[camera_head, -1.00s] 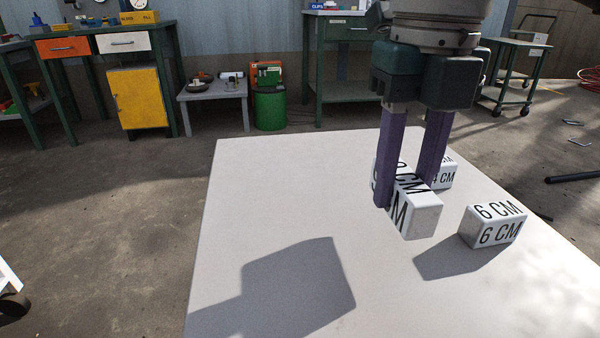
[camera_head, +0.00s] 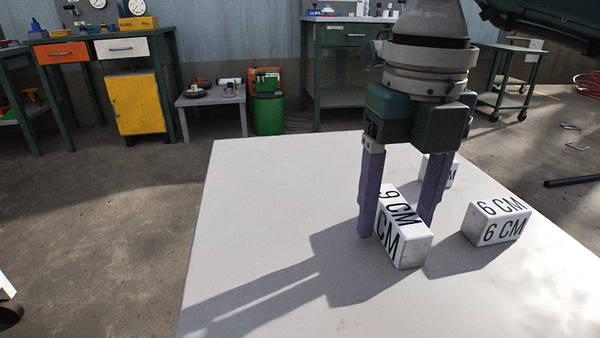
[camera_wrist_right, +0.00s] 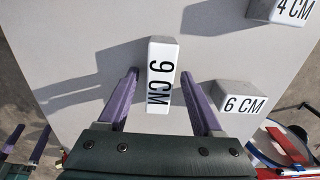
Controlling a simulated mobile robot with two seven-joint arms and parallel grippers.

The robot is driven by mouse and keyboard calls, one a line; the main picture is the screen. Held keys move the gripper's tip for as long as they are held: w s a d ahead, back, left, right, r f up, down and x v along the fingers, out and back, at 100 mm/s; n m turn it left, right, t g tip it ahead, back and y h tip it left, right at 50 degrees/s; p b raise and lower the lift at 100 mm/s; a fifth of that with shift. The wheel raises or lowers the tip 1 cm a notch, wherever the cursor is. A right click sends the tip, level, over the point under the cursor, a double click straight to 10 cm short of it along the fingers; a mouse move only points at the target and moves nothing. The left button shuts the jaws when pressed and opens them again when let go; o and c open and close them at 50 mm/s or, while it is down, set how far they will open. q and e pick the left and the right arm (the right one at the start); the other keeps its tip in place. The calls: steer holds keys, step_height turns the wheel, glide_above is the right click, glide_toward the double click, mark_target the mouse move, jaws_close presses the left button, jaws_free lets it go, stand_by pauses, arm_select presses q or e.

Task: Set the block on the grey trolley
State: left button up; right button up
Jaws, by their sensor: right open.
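A white block marked 9 CM (camera_head: 407,247) stands on a pale grey top (camera_head: 250,220); it also shows in the wrist view (camera_wrist_right: 162,75). My right gripper (camera_head: 397,230) is open around it, one finger on each side. In the wrist view, gaps show between the block and both fingers (camera_wrist_right: 160,75). My left gripper is out of the head view; two purple fingers (camera_wrist_right: 27,142) at the wrist view's lower left look like its own, but its jaw state is unclear. Which surface is the grey trolley is not certain; a wheeled trolley (camera_head: 512,47) stands at the back right.
A 6 CM block (camera_head: 498,223) stands to the right of the 9 CM block. A 4 CM block (camera_wrist_right: 280,10) stands behind, partly hidden by a finger in the head view. The left part of the pale top is free of objects. Workbenches line the back wall.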

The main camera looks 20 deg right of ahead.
mark_target(398, 207)
step_height(398, 207, up, 12)
steer(key=p, duration=0.4)
steer(key=shift+r+p, duration=0.15)
steer(key=shift+p, duration=0.25)
